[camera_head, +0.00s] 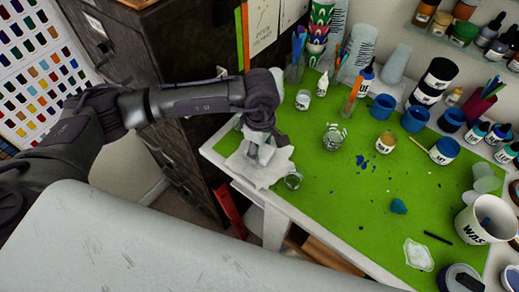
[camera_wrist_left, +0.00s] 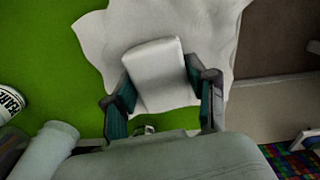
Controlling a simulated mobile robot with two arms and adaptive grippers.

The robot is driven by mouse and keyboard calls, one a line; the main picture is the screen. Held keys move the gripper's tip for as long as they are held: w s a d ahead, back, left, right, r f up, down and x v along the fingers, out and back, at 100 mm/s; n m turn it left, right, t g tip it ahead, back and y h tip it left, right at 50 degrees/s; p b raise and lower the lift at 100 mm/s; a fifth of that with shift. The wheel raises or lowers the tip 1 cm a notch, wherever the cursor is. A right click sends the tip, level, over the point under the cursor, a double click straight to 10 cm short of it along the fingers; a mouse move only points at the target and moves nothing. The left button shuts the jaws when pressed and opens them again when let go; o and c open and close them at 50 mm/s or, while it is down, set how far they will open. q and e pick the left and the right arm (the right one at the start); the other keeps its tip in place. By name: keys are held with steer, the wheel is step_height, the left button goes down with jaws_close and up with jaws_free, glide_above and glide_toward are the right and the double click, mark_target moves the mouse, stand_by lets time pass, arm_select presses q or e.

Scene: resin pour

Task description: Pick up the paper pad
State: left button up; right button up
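The paper pad (camera_wrist_left: 158,72) is a small white folded block in the left wrist view. It sits between the two dark green fingers of my left gripper (camera_wrist_left: 163,98), with no clear gap on either side. A larger white sheet (camera_wrist_left: 105,38) lies under or behind it. In the head view my left gripper (camera_head: 262,150) points down over this crumpled white sheet (camera_head: 245,172) at the table's left corner. The pad is mostly hidden there by the gripper. I cannot tell whether the pad is clear of the sheet. My right gripper is not in view.
The green mat (camera_head: 330,205) holds another glass jar (camera_head: 334,138), blue cups (camera_head: 382,107), blue crumbs and a white bucket (camera_head: 484,222). A dark drawer cabinet (camera_head: 150,75) stands left of the table.

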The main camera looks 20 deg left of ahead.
mark_target(263, 149)
arm_select(q)
steer(key=shift+c, duration=0.3)
steer(key=shift+w+r, duration=0.1)
steer(key=shift+r, duration=0.4)
steer(key=r+p, duration=0.1)
steer(key=r, duration=0.2)
steer(key=shift+d+r+p, duration=0.3)
steer(key=shift+d+p, duration=0.05)
steer(key=shift+d, duration=0.05)
steer(key=d+r, duration=0.6)
steer(key=d, duration=0.4)
steer(key=shift+s+d+r, duration=0.15)
steer(key=shift+s+d, duration=0.2)
steer(key=shift+d, duration=0.05)
